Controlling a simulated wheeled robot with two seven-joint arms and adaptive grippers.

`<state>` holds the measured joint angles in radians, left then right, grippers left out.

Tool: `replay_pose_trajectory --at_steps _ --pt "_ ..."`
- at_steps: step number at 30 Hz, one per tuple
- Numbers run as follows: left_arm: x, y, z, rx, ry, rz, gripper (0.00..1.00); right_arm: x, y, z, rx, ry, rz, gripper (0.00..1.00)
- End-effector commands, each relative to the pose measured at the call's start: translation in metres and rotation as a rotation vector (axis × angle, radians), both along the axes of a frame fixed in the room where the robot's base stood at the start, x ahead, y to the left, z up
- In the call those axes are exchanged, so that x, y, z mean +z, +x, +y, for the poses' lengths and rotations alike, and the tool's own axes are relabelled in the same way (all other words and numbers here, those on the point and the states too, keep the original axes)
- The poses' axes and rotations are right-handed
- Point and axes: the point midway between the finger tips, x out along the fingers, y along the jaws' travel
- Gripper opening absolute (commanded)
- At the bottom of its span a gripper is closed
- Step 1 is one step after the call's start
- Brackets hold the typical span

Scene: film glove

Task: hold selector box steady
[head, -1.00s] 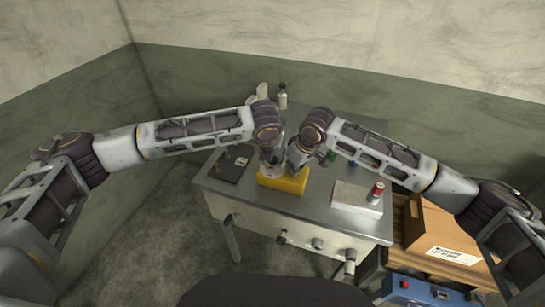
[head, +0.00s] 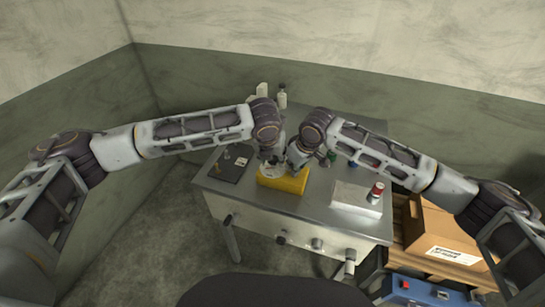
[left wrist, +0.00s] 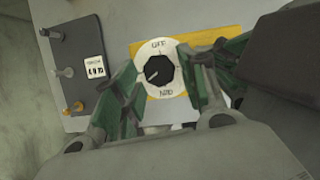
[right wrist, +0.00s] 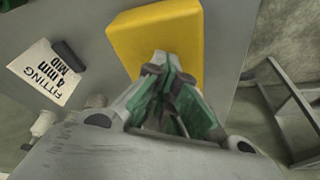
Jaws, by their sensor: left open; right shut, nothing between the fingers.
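The yellow selector box (head: 285,184) sits on the metal table, near its front edge. In the left wrist view its top (left wrist: 146,50) carries a white dial plate marked OFF at one end, with a black knob (left wrist: 155,75). My left gripper (left wrist: 165,72) is open, its green-padded fingers on either side of the knob with space between. My right gripper (right wrist: 165,65) is shut and empty, its fingertips at the yellow box (right wrist: 160,30) in the right wrist view; I cannot tell whether they touch it. In the head view both grippers hide part of the box.
A dark panel with pegs (left wrist: 75,50) lies left of the box. A white card reading FITTING 4 mm MID (right wrist: 45,72) is on the table. A pale block (head: 355,200) and red can (head: 376,192) stand right. A cardboard box (head: 440,230) is beyond the table.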

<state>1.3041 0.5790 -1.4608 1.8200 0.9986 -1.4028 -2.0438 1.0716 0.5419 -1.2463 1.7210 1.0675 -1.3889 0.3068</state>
Motion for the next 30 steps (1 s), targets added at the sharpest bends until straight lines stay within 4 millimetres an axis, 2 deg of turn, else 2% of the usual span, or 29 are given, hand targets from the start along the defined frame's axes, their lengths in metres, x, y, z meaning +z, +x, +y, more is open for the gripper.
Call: replay_pose_trajectory --at_steps 1,21,30 --pt "0.004 -0.001 0.000 0.000 0.000 -0.001 0.42 -0.009 -0.004 -0.002 0.000 -0.010 0.014 0.00" --pt "0.088 -0.037 0.006 0.000 0.000 -0.003 0.42 -0.009 -0.004 -0.002 0.000 -0.010 0.014 0.00" --pt "0.103 -0.044 0.007 0.001 0.000 -0.001 0.42 -0.009 -0.004 -0.002 0.000 -0.010 0.014 0.00"
